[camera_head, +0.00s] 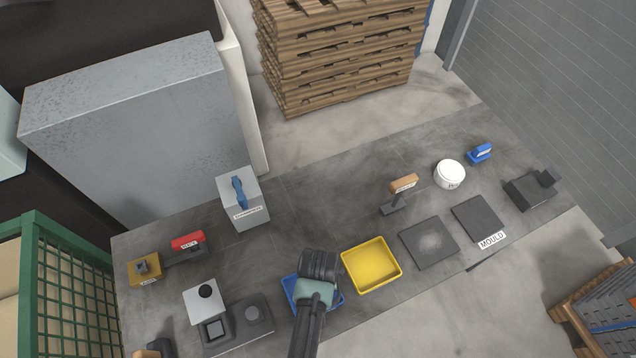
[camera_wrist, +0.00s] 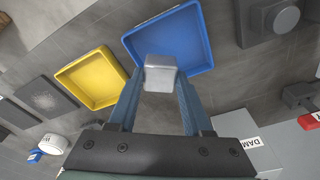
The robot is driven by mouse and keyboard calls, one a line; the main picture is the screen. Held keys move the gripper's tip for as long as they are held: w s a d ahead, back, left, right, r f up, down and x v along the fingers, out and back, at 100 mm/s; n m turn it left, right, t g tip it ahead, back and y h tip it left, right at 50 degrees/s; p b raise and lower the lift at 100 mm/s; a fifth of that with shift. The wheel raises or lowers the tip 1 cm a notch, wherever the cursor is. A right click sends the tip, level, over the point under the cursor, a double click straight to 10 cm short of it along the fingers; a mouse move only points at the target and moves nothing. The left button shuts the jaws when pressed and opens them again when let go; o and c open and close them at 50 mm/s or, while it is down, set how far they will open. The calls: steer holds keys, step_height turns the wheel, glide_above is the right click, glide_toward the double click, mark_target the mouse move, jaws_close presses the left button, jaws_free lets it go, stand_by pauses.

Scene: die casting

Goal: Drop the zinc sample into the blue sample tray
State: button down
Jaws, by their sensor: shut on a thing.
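The zinc sample (camera_wrist: 160,75) is a small silvery-grey block. My gripper (camera_wrist: 160,90) is shut on it, with the block held between the two blue-grey fingertips in the wrist view. The blue sample tray (camera_wrist: 187,38) is a square, shallow, empty-looking tray; in the wrist view the block overlaps its near edge. In the head view my gripper (camera_head: 320,262) is over the blue tray (camera_head: 290,284) and covers most of it; the sample is hidden there. I cannot tell the height of the block above the tray.
An empty yellow tray (camera_head: 371,264) stands right of the blue one. Left of it are a dark fixture (camera_head: 252,314) and a white block with a black knob (camera_head: 204,302). A grey box with a blue handle (camera_head: 243,208) stands behind. Dark plates (camera_head: 429,242) lie further right.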

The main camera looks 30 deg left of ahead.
steer(key=shift+f+b, duration=2.45)
steer(key=shift+f, duration=0.2)
steer(key=shift+r, duration=0.1)
steer(key=shift+c, duration=1.3)
jaws_free()
steer(key=r, duration=0.4)
steer(key=s+r, duration=0.1)
steer(key=r, duration=0.7)
steer(key=shift+s+d+r, duration=0.25)
steer(key=shift+d+r, duration=0.05)
steer(key=shift+r, duration=0.1)
